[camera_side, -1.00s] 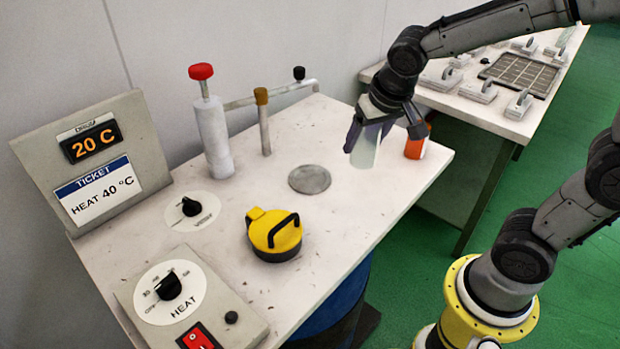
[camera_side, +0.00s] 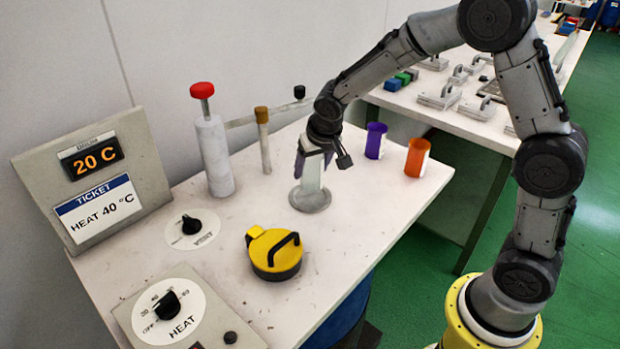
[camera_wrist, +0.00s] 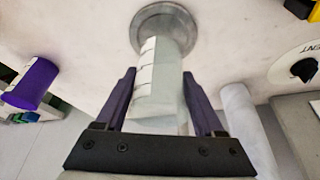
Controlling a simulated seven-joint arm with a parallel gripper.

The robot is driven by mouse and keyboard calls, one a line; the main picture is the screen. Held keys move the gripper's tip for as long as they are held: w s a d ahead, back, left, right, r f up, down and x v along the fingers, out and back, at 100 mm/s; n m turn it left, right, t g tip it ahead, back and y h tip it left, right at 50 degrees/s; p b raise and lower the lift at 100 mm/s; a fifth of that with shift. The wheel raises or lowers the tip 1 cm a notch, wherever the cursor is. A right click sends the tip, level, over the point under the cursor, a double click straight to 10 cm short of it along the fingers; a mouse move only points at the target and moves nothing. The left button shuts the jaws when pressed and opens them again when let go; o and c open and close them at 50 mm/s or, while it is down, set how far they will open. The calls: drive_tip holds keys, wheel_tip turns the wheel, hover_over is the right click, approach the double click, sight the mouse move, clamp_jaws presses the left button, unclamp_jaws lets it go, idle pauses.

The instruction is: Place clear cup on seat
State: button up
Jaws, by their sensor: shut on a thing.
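The clear cup (camera_side: 312,176) is a pale see-through cylinder, upright at the round grey seat (camera_side: 309,202) on the bench. In the wrist view the cup (camera_wrist: 158,82) stands between my two fingers, with its far end at the seat (camera_wrist: 141,32). My gripper (camera_side: 322,162) is shut on the cup's upper part. I cannot tell for certain whether the cup's base touches the seat or is just above it.
A purple cup (camera_side: 375,141) and an orange cup (camera_side: 417,157) stand to the right. A white cylinder with a red knob (camera_side: 212,150) and a brown-topped post (camera_side: 263,140) stand behind left. A yellow lid (camera_side: 273,254) lies in front. The display reads 20 C; the ticket (camera_side: 97,207) reads HEAT 40 °C.

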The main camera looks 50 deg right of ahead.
sight(310, 179)
drive_tip(key=shift+w+f, duration=0.15)
drive_tip(key=shift+f, duration=0.1)
drive_tip(key=shift+w+f, duration=0.15)
drive_tip(key=shift+f, duration=1.45)
drive_tip(key=shift+f, duration=0.2)
drive_tip(key=o, duration=1.3)
drive_tip(key=v, duration=1.3)
drive_tip(key=s+r+n, duration=0.1)
drive_tip(key=s, duration=0.7)
drive_tip(key=s+r+n+t+y, duration=0.1)
drive_tip(key=s+r+n, duration=0.1)
drive_tip(key=s, duration=0.7)
drive_tip(key=s+r+n, duration=0.1)
drive_tip(key=s+r, duration=0.1)
drive_tip(key=s, duration=0.7)
drive_tip(key=shift+s+a+t+y, duration=0.1)
drive_tip(key=shift+s+t+y, duration=0.05)
drive_tip(key=shift+t+y, duration=0.15)
